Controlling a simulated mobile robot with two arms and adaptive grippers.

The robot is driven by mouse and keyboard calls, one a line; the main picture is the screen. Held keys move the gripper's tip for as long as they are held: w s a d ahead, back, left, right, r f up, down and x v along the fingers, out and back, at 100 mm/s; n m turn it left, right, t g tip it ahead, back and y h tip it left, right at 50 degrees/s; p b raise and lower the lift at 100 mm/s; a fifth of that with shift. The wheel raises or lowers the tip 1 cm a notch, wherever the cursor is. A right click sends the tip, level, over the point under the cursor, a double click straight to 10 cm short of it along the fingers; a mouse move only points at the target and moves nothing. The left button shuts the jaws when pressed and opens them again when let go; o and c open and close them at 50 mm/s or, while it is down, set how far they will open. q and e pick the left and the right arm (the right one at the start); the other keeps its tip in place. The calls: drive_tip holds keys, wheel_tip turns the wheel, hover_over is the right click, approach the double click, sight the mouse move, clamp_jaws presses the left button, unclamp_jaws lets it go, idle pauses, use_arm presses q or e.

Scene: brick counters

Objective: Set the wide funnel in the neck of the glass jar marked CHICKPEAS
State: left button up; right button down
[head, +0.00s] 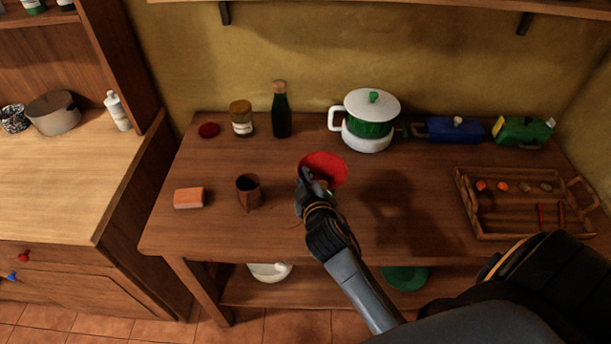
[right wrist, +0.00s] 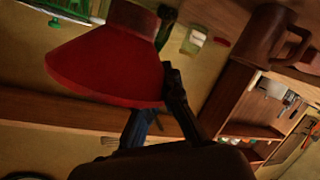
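The wide red funnel (head: 325,167) is held above the middle of the wooden counter, and it fills much of the right wrist view (right wrist: 105,65). My right gripper (head: 308,180) is shut on the funnel's edge; its dark fingers also show in the right wrist view (right wrist: 170,95). A glass jar (head: 242,121) with tan contents and a white label stands open at the back left of the counter, left of a dark green bottle. Its label is too small to read. The funnel is apart from the jar, to its front right. My left gripper is not in view.
A dark green bottle (head: 281,112) stands beside the jar, and a red lid (head: 209,130) lies left of it. A brown mug (head: 249,192) and an orange block (head: 188,198) are nearer. A green-and-white pot (head: 369,122) and a wooden tray (head: 490,236) are rightward.

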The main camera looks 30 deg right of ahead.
drive_tip(key=shift+f, duration=0.1)
drive_tip(key=c, duration=1)
unclamp_jaws()
drive_tip(key=shift+c, duration=0.2)
wheel_tip(320, 180, up, 9)
drive_tip(key=p, duration=0.9)
